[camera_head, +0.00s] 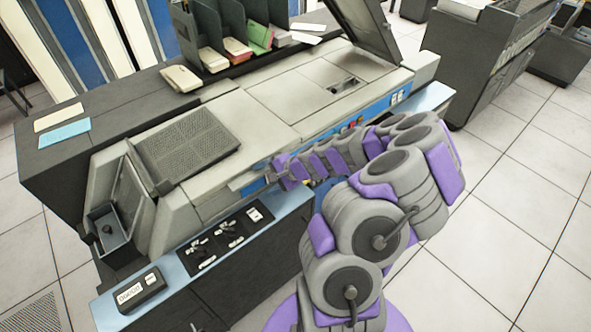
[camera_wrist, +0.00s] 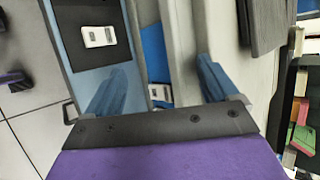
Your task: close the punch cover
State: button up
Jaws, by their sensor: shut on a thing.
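The punch machine (camera_head: 265,105) has a grey top with flat panels and a blue control strip along its front. My gripper (camera_head: 276,174) is at the machine's front edge, by a light grey panel edge that seems to be the punch cover (camera_head: 245,180). In the wrist view my gripper (camera_wrist: 163,83) has its two blue fingers apart, with the grey edge (camera_wrist: 183,55) between them. The jaws are shut on it. The exact contact is partly hidden, and I cannot tell how far the cover is tilted.
A dark lid (camera_head: 362,25) stands raised at the back right. A dark mesh cover (camera_head: 190,145) lies on the left part. Card racks (camera_head: 225,30) stand behind. A blue ledge (camera_head: 215,240) with switches runs below. Tiled floor (camera_head: 520,170) is free at right.

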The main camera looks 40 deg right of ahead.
jog(key=shift+s+d+r, duration=0.1)
jog(key=shift+s+d, duration=0.15)
jog(key=p+v, duration=0.4)
jog(key=v, duration=1.1)
jog(key=shift+s+a+r, duration=0.1)
jog(key=shift+s+r, duration=0.05)
jog(key=shift+s, duration=0.05)
jog(key=c, duration=0.4)
jog(key=shift+s+r, duration=0.35)
jog(key=shift+s, duration=0.15)
jog(key=shift+d, duration=0.4)
jog(key=shift+a, duration=0.15)
